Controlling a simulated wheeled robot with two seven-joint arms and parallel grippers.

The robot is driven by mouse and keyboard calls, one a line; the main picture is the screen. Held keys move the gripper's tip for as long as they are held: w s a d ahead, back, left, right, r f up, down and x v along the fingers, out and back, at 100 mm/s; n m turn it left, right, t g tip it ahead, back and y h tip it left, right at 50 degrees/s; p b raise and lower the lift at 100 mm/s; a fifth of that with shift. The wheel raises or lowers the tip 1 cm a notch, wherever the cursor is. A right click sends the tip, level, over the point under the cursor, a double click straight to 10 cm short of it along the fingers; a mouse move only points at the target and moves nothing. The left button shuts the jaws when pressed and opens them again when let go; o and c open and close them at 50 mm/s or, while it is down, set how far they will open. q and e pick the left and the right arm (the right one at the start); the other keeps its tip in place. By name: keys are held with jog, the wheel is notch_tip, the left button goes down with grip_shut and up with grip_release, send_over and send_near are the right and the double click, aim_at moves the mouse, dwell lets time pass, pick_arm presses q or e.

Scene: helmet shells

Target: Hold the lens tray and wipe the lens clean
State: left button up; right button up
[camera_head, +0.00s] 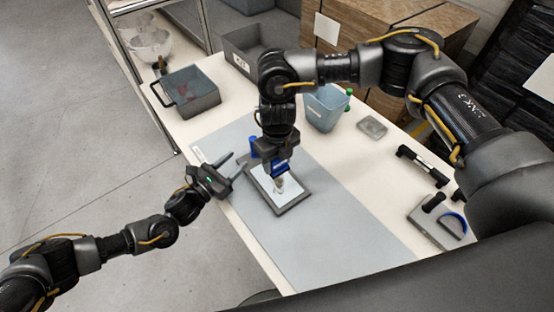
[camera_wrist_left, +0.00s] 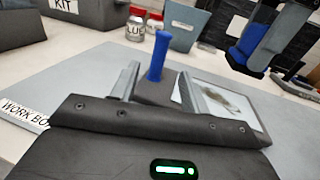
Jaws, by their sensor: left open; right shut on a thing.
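The lens tray (camera_head: 293,203) is a dark frame with a pale sheet on the work mat; it also shows in the left wrist view (camera_wrist_left: 260,118). A lens with a brownish smudge (camera_wrist_left: 235,103) lies on the sheet.
The grey-blue mat (camera_head: 330,225) is mostly clear. A handled bin (camera_head: 195,104), a KIT bin (camera_head: 240,62) and a light blue bin (camera_head: 325,108) stand behind.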

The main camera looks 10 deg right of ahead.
pick_arm(q)
jog(key=shift+x, duration=4.75)
jog(key=shift+c, duration=0.4)
jog(key=shift+a, duration=0.1)
grip_shut()
